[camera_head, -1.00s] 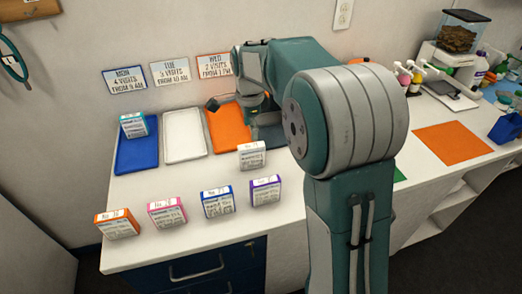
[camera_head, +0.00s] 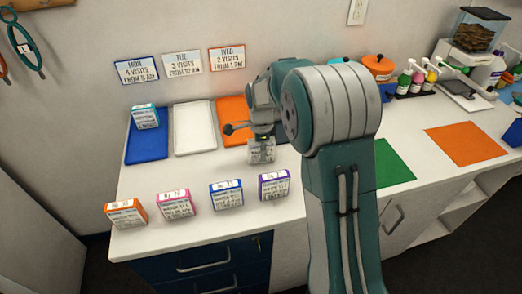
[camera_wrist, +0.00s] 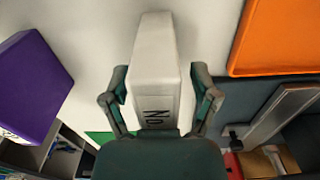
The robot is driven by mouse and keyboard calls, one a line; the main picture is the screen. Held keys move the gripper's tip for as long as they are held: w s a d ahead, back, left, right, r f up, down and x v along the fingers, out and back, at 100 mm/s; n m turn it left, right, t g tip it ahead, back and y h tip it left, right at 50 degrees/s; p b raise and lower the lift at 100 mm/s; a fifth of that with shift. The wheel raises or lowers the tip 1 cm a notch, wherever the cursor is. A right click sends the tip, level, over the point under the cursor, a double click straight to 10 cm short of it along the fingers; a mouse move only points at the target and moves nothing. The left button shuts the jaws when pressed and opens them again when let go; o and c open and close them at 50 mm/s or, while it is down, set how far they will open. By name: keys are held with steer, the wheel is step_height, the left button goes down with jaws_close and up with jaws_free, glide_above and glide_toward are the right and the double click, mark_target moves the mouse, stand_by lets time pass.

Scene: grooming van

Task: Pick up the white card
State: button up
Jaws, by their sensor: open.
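The white card (camera_head: 261,152), a small upright box with dark print, stands on the white counter in front of the orange tray (camera_head: 233,108). My gripper (camera_head: 262,138) is just above it in the head view and partly hides its top. In the wrist view the white card (camera_wrist: 156,55) lies between the two open fingers of my gripper (camera_wrist: 158,78), one finger on each side. Small gaps seem to show between fingers and card; contact cannot be told.
The purple card (camera_head: 273,185) stands close in front, beside blue (camera_head: 226,195), pink (camera_head: 175,204) and orange (camera_head: 126,214) cards. A teal card (camera_head: 145,117) stands on the blue tray (camera_head: 147,148). The white tray (camera_head: 194,128) is empty. A green mat (camera_head: 390,163) lies to the right.

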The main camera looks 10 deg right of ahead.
steer(key=shift+f, duration=0.1)
steer(key=shift+c, duration=0.3)
jaws_close()
